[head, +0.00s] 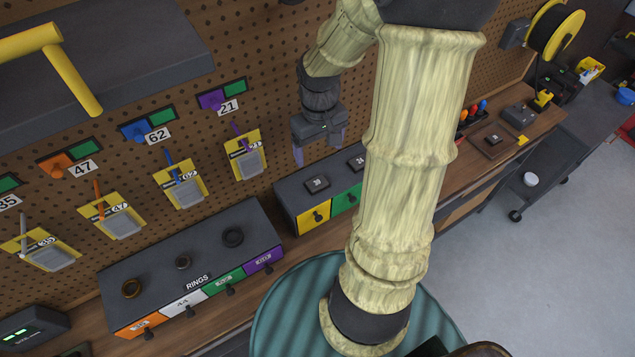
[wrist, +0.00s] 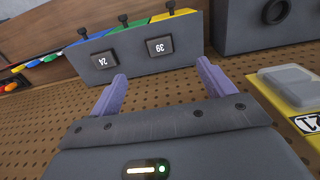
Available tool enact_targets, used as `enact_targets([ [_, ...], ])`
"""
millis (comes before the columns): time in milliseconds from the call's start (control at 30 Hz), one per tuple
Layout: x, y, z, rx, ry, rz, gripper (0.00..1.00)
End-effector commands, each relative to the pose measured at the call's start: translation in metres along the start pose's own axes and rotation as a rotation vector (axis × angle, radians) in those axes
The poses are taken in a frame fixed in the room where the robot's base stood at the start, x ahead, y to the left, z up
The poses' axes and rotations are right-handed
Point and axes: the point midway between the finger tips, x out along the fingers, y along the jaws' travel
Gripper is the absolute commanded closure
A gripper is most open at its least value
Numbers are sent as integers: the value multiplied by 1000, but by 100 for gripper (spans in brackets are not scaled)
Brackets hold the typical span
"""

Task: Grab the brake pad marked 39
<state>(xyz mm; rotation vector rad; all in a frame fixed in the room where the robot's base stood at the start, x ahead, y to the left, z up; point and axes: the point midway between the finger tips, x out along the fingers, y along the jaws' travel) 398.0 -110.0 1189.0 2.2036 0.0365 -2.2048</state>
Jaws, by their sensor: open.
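The brake pad marked 39 is a small dark square block with a white label. It lies on top of a dark drawer box (head: 290,190), at the left in the head view (head: 317,183). In the wrist view, upside down, it sits beyond the gap between my fingers (wrist: 159,46). A second pad marked 24 (wrist: 104,59) lies beside it, at the right in the head view (head: 355,162). My gripper (head: 320,150) is open and empty, in front of the pegboard and apart from both pads. Its two purple fingers point toward the box in the wrist view (wrist: 161,72).
A longer box labelled RINGS (head: 205,255) with several rings stands left of the pad box. Yellow cards hang on the pegboard, the closest under tag 21 (head: 245,155). My arm covers part of the bench right of the pads. The space between my fingers and the pads looks clear.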

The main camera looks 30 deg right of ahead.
Motion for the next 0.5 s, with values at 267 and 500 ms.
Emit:
enact_targets([
  [267,51,-2,1,-3,-5,-4,18],
  [500,86,-1,0,-3,-3,-2,18],
])
